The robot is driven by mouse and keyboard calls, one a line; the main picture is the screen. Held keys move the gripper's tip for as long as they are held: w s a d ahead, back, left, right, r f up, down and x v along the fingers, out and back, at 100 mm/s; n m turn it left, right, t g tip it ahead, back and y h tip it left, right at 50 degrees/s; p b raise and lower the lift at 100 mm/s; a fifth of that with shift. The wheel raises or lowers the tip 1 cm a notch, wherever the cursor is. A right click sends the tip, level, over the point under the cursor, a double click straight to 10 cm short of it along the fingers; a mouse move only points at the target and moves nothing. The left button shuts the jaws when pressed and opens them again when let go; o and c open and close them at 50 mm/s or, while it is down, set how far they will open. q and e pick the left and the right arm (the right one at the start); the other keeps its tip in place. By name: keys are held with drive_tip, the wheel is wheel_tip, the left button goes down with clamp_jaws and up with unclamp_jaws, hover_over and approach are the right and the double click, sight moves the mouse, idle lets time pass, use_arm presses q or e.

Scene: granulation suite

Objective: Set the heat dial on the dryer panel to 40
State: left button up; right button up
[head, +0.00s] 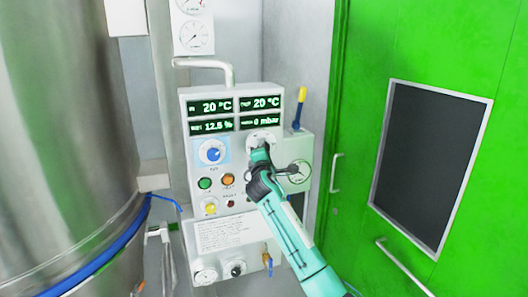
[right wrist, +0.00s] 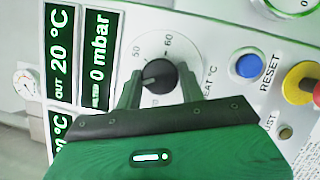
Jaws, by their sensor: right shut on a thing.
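The dryer panel (head: 222,170) is a pale upright box with green displays reading 20 °C, 20 °C, 12.5 % and 0 mbar. The heat dial (right wrist: 164,76) is a black knob on a round white scale in the right wrist view; 50 and 60 are readable. Its light pointer mark seems to face left, below the 50; the scale there is partly hidden by a finger. My right gripper (right wrist: 160,90) is shut on the knob, one finger on each side. In the head view my right gripper (head: 261,148) covers most of the dial. My left gripper is not in view.
A blue knob (head: 213,152) and several coloured buttons (head: 204,183) sit left of my gripper. A valve with a yellow handle (head: 301,95) and a gauge box stand on the right. A steel vessel (head: 60,150) fills the left, a green door (head: 430,60) the right.

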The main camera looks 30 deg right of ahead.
drive_tip(key=o, duration=1)
drive_tip(key=shift+c, duration=0.2)
drive_tip(key=b+v, duration=0.4)
drive_tip(key=v, duration=0.9)
drive_tip(key=shift+s+a, duration=0.15)
drive_tip(key=shift+s, duration=0.2)
drive_tip(key=shift+f, duration=0.1)
